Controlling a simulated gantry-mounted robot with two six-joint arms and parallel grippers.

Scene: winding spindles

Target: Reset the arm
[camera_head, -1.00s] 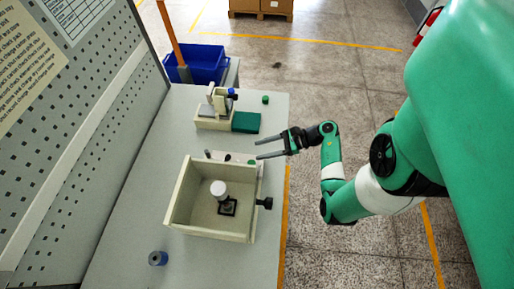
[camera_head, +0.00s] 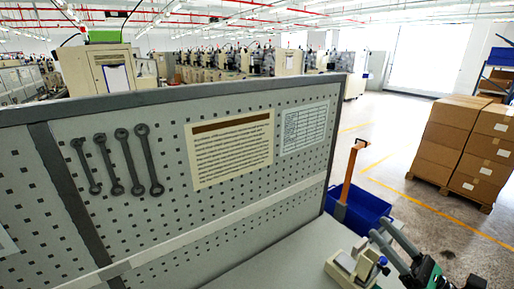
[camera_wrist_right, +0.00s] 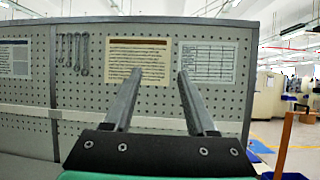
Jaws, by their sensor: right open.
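My right gripper (camera_head: 380,230) shows at the lower right of the head view, above the far end of the table. Its two grey fingers are apart with nothing between them. In the right wrist view the gripper (camera_wrist_right: 160,75) is also open and empty, with its fingers facing the pegboard (camera_wrist_right: 100,95). My left gripper is not in either current view. A cream fixture (camera_head: 345,268) with a dark blue knob stands on the grey table (camera_head: 275,265), close below the right gripper in the picture.
The pegboard (camera_head: 250,205) rises along the table's far side and holds several wrenches (camera_head: 128,165) and paper sheets. A blue bin (camera_head: 365,212) with an orange post (camera_head: 349,172) is past the table's end. Stacked boxes (camera_head: 463,150) stand on a pallet at the right.

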